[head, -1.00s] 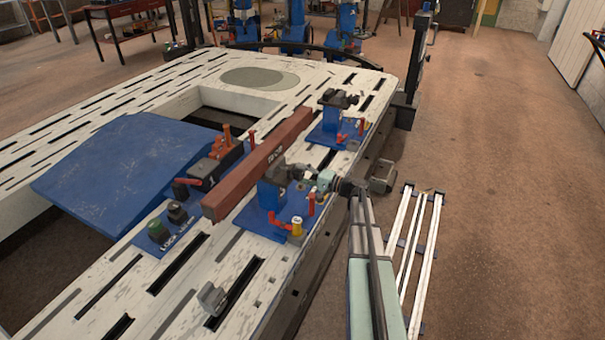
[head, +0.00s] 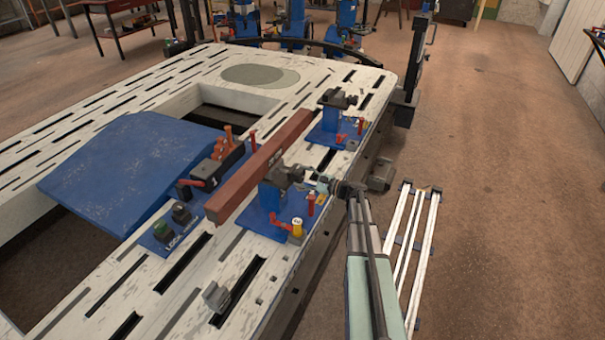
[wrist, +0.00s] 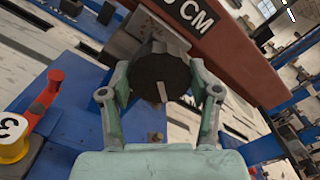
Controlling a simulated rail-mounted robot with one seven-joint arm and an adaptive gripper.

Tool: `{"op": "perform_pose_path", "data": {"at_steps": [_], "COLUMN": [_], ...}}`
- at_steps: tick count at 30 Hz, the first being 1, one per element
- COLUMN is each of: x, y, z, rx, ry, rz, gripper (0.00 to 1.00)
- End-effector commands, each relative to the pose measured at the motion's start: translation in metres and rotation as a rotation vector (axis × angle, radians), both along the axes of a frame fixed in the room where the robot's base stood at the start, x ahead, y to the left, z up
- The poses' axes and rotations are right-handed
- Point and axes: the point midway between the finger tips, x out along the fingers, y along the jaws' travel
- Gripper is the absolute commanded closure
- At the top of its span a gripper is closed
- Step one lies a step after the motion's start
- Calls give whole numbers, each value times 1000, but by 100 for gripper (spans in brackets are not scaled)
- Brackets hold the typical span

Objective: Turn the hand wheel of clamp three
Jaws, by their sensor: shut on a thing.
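Clamp three has a blue base plate (wrist: 75,115) with a yellow tag marked 3 (wrist: 14,138) at the left of the wrist view. Its dark round hand wheel (wrist: 160,78) faces the wrist camera and has one pale mark low on its face. My gripper (wrist: 160,85) is shut on the wheel, with one pale green finger at each side of the rim. In the head view my gripper (head: 319,183) reaches in from the right to clamp three (head: 272,196), and the wheel is hard to make out there.
A long reddish-brown beam (head: 262,165) runs just behind the clamp. Another blue clamp (head: 331,122) stands farther back on the slotted white bench (head: 175,318). A red handle (wrist: 45,95) stands left of my gripper. Brown floor (head: 500,180) is open at the right.

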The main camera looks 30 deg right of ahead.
Motion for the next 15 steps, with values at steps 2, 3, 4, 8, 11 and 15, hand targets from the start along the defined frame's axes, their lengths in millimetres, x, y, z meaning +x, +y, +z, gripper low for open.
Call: {"op": "perform_pose_path", "data": {"at_steps": [2,3,4,8,11,15], "x": [2,2,2,2,2,1], "y": [1,1,1,1,1,1], "z": [5,4,4,5,4,3], "rx": [58,88,110,203,268,347], "ry": [44,68,85,159,211,274], "rz": [1,1,1,1,1,1], "gripper": [73,73,73,73,73,73]}}
